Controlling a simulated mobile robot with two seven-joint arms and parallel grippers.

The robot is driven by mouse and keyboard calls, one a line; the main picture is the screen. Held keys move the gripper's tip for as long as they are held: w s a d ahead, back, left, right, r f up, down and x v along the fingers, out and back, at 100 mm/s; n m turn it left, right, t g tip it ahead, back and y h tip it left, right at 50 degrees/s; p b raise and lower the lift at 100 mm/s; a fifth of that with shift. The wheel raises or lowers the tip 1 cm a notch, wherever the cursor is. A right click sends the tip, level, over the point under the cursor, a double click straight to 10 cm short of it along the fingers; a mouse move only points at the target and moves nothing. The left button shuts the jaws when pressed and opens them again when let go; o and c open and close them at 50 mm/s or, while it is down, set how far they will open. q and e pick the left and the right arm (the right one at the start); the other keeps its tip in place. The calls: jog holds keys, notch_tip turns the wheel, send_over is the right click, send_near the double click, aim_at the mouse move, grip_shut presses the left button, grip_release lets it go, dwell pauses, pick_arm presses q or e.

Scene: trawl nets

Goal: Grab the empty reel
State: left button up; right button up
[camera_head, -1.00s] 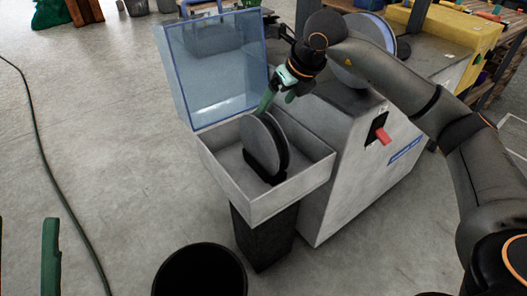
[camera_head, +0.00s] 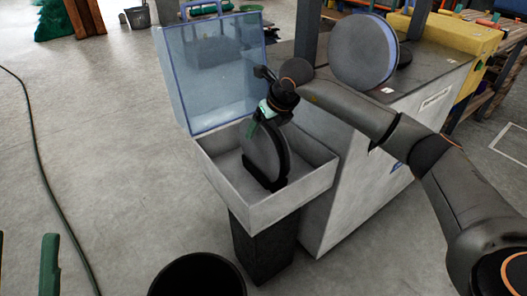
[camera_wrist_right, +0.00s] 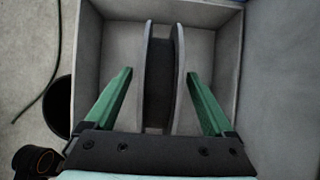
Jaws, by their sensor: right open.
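The empty reel (camera_head: 262,152) is a grey disc-sided spool standing upright in a grey open box (camera_head: 270,212) with a clear bluish lid raised. In the right wrist view the reel (camera_wrist_right: 160,85) shows edge-on, with two flanges and a dark core. My right gripper (camera_head: 260,125) is over the top of the reel. Its green fingers (camera_wrist_right: 160,90) are open, one on each side of the reel, with gaps between them and the flanges. My left gripper (camera_head: 48,262) shows only as green finger parts at the lower left edge; its opening cannot be told.
A grey machine (camera_head: 345,190) stands right of the box, with another large disc (camera_head: 362,52) on top. The raised lid (camera_head: 215,70) stands behind the box. A black bucket (camera_head: 200,275) is in front. A dark hose (camera_head: 45,175) lies on the open floor at left.

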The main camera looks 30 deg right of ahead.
jog(key=shift+c, duration=0.2)
grip_shut()
dwell(0.6)
